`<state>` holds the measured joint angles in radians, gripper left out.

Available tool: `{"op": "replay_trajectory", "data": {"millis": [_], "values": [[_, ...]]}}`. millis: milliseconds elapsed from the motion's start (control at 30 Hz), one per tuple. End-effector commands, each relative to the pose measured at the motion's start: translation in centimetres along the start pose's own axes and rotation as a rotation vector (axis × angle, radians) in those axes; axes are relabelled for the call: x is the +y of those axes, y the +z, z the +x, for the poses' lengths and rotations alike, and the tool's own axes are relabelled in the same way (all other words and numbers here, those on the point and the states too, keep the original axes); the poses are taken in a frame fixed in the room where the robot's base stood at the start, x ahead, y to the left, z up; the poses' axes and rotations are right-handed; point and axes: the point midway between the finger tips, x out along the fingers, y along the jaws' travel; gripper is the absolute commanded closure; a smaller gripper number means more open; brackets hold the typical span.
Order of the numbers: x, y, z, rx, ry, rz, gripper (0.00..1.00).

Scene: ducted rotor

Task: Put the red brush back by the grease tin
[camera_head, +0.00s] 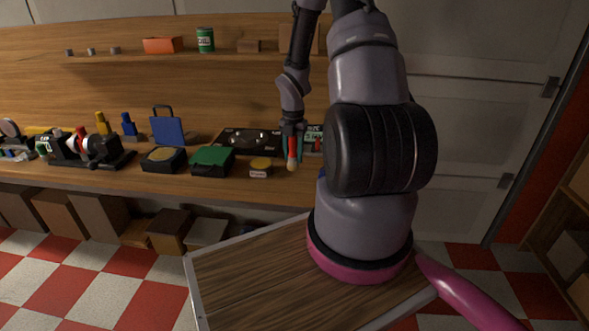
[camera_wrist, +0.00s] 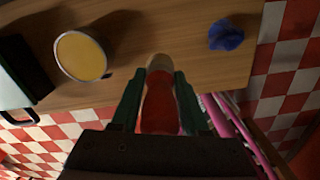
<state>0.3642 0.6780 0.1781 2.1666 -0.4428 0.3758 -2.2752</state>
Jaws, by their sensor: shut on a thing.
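The red brush (camera_wrist: 160,105) is between the fingers of my gripper (camera_wrist: 160,90), which is shut on it. In the head view the brush (camera_head: 291,162) hangs with its pale tip down from my gripper (camera_head: 292,135), near the bench's front edge. The grease tin (camera_head: 260,167), round with a yellow top and a pale label, stands on the bench just left of the brush. The tin also shows in the wrist view (camera_wrist: 82,56), at upper left, apart from the brush. I cannot tell whether the brush tip touches the bench.
A green box (camera_head: 212,161) stands left of the tin. A dark panel (camera_head: 246,140) lies behind it. A crumpled blue cloth (camera_wrist: 226,36) lies on the bench right of the brush. Bench surface (camera_wrist: 130,30) between tin and cloth is clear. My arm hides the bench's right end.

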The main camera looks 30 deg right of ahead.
Motion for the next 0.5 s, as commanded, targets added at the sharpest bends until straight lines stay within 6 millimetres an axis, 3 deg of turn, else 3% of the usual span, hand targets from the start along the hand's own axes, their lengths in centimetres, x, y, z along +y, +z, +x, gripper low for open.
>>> {"op": "replay_trajectory", "data": {"millis": [400, 500], "values": [[0.0, 0.0, 4.5, 0.000, 0.000, 0.000, 1.00], [0.0, 0.1, 4.6, -0.001, 0.000, 0.001, 1.00]]}}
